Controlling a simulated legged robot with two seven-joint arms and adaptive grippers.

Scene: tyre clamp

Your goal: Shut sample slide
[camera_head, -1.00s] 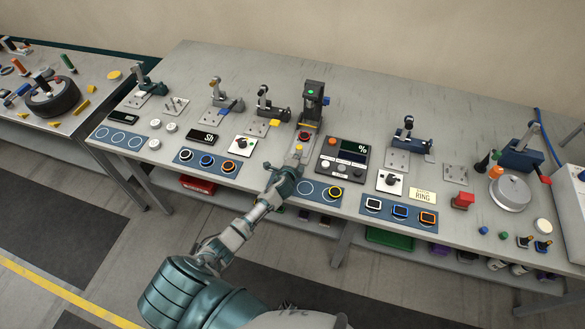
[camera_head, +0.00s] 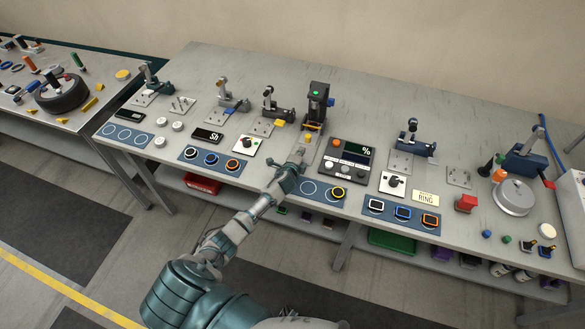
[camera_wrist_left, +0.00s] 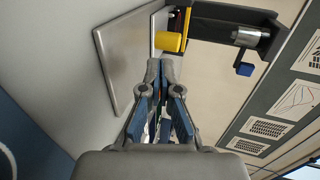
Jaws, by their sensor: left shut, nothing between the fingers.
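The tester (camera_head: 318,105) is a dark upright tower with a green light on top, standing behind the middle of the bench. Its slide area is low at its front, with yellow parts (camera_head: 312,127). In the left wrist view a yellow block (camera_wrist_left: 171,41) shows close ahead of the fingertips, near a dark bracket (camera_wrist_left: 235,18). My left gripper (camera_head: 300,154) is in front of the tester, over the bench. In the left wrist view its fingers (camera_wrist_left: 159,72) are together and empty, and look apart from the yellow block. How far in the slide sits is hard to tell. My right gripper is not in view.
A display console (camera_head: 346,158) stands just right of the tester. A blue mat (camera_head: 322,191) with rings lies at the bench's front edge. A clamp on a plate (camera_head: 270,122) is to the left. A metal plate (camera_wrist_left: 125,60) shows beside the fingers.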

